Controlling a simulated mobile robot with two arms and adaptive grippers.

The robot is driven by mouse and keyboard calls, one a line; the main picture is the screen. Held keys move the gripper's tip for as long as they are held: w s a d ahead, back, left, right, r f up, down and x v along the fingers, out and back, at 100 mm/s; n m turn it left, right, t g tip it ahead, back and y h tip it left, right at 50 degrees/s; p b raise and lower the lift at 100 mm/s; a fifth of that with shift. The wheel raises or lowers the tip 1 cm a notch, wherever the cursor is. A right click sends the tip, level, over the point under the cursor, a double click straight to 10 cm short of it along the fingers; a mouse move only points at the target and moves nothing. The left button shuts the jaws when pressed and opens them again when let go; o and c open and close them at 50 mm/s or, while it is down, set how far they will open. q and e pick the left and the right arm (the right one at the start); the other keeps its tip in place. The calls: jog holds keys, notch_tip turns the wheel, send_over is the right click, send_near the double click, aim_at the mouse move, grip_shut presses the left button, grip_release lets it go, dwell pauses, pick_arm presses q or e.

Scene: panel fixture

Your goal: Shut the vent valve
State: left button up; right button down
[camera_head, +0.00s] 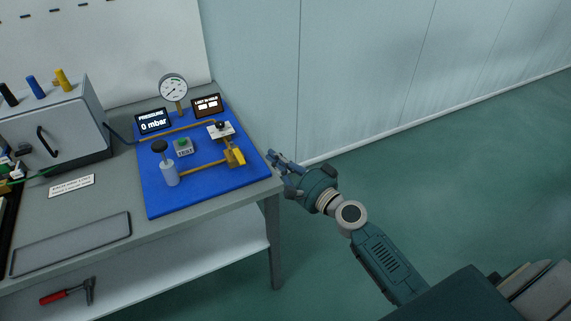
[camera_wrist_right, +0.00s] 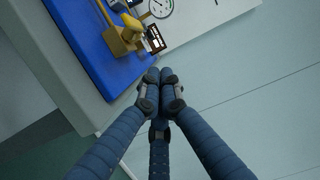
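A blue panel (camera_head: 205,190) lies on the bench. Near its right edge, a yellow valve with a handle (camera_head: 237,157) sits on the brass-coloured pipe; I take this as the vent valve, though no label on it is readable. It also shows in the right wrist view at the top (camera_wrist_right: 122,38). My right gripper (camera_head: 274,157) is just right of the panel and bench edge, apart from the valve. In the wrist view its fingers (camera_wrist_right: 159,82) are drawn together with nothing between them. My left gripper is not in view.
The panel also bears a gauge (camera_head: 173,88), a display reading 0 mbar (camera_head: 153,121), a second display (camera_head: 207,105), a green TEST button (camera_head: 183,146), a black-knobbed pump (camera_head: 169,172) and a black-knobbed fitting (camera_head: 221,130). A wall (camera_head: 350,70) stands behind; floor is free at right.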

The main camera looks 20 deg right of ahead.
aim_at(237, 153)
jog(key=x, duration=0.3)
jog(key=shift+w+a+r, duration=0.1)
jog(key=shift+w+a, duration=0.1)
jog(key=shift+s+a+p, duration=0.15)
jog(key=shift+a+p, duration=0.55)
jog(key=shift+a, duration=0.55)
jog(key=shift+s+a, duration=0.15)
jog(key=shift+a, duration=0.4)
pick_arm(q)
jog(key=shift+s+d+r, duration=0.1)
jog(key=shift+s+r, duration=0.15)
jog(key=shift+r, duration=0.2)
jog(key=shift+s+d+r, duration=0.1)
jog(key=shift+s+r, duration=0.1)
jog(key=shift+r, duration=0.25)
